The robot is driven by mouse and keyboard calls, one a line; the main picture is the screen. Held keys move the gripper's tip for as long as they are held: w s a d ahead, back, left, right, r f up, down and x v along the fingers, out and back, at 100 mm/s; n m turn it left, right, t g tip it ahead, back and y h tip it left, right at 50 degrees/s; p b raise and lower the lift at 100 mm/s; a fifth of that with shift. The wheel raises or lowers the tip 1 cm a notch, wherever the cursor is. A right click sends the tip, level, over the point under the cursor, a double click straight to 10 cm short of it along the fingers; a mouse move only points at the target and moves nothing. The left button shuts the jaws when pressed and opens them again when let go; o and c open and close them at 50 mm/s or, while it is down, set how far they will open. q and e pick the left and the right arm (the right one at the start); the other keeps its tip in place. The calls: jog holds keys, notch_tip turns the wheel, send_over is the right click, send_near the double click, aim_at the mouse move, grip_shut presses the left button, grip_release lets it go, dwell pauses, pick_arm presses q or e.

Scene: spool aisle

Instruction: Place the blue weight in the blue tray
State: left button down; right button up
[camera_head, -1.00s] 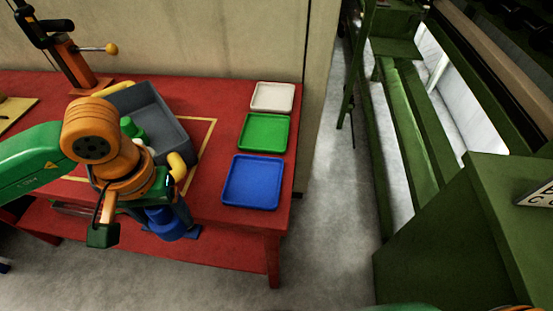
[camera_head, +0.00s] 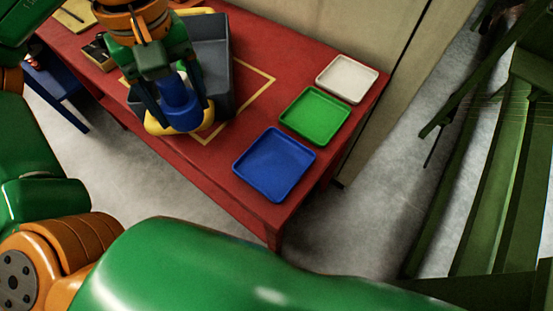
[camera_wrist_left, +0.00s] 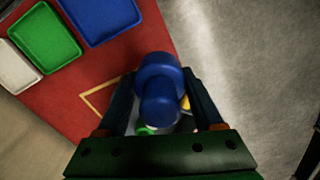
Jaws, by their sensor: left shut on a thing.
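The blue weight (camera_head: 180,108) is gripped between the fingers of my left gripper (camera_head: 183,113). In the head view it hangs over the near end of the grey bin, in front of a yellow handle. The left wrist view shows the weight (camera_wrist_left: 160,82) upright between both fingers, hiding part of what lies below. The blue tray (camera_head: 274,164) lies flat and empty at the near right corner of the red table, to the right of the gripper. It also shows at the top of the left wrist view (camera_wrist_left: 103,15). My right gripper is not in view.
The grey bin (camera_head: 222,62) with yellow handles (camera_head: 172,128) stands on the red table (camera_head: 235,183) inside a yellow outline. An empty green tray (camera_head: 315,115) and white tray (camera_head: 347,78) lie behind the blue one. Green metal structures stand at the right across a grey floor.

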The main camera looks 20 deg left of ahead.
pick_arm(q)
jog(key=shift+s+a+r+n, duration=0.1)
jog(key=shift+s+r+n, duration=0.1)
jog(key=shift+n, duration=0.1)
jog(key=d+f+b, duration=0.2)
jog(key=d+b, duration=0.1)
send_over(274, 163)
notch_tip(274, 163, down, 7)
jog(key=shift+s+a+f+b, duration=0.1)
jog(key=shift+a+b, duration=0.05)
jog(key=shift+b, duration=0.15)
jog(key=f, duration=0.3)
jog(key=shift+d+f, duration=0.1)
jog(key=shift+d, duration=0.15)
jog(key=shift+f, duration=0.2)
jog(key=shift+f+b, duration=0.2)
jog(key=shift+b, duration=0.2)
jog(key=shift+c, duration=0.2)
grip_release()
jog(key=shift+r, duration=0.25)
notch_tip(274, 163, up, 12)
jog(key=p, duration=0.2)
